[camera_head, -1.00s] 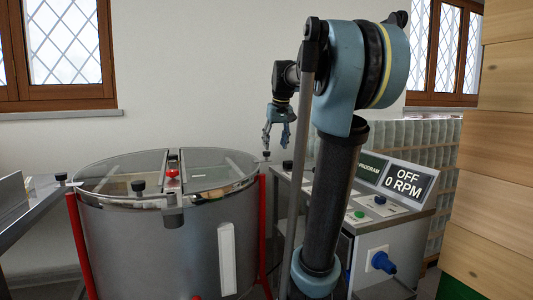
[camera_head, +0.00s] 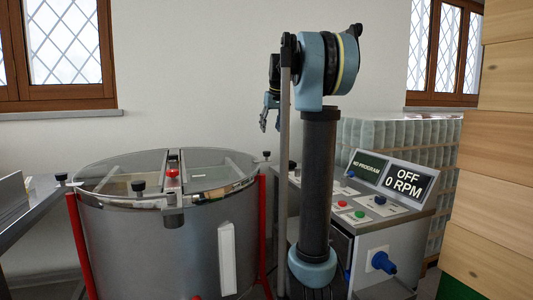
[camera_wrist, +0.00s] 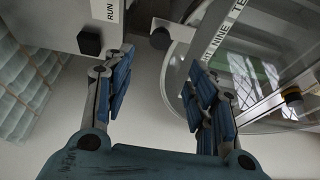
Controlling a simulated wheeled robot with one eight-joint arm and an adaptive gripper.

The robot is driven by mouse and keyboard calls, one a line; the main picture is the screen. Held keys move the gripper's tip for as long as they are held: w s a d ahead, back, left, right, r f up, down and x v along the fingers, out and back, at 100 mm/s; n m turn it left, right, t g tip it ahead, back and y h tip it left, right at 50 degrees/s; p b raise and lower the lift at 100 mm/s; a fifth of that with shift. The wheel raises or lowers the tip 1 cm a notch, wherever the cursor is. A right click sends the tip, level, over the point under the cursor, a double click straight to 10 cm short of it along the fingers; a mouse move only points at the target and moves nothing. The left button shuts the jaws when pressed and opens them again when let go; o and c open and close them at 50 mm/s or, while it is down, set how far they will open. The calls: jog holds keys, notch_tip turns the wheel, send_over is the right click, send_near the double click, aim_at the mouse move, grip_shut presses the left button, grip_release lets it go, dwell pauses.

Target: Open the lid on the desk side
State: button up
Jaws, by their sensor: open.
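A steel drum (camera_head: 160,250) has a round top with two clear lids, a left one (camera_head: 115,170) and a right one (camera_head: 218,170), either side of a central bar. Both lids lie flat. Black knobs stand at the rim, including one at the front (camera_head: 138,187) and one at the right back (camera_head: 266,154). My gripper (camera_head: 268,112) is above and behind the drum's right edge, apart from it. In the wrist view my gripper (camera_wrist: 158,82) is open and empty, with the drum's rim and a clear lid (camera_wrist: 243,75) below right.
A control console (camera_head: 380,225) with a panel reading OFF 0 RPM stands right of the drum. A metal desk (camera_head: 30,215) stands at the left. Stacked glass jars (camera_head: 410,135) are behind the console. Wooden boxes (camera_head: 505,150) fill the right edge.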

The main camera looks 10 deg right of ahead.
aim_at(267, 152)
jog(key=x, duration=1.3)
jog(key=shift+f, duration=0.15)
grip_shut()
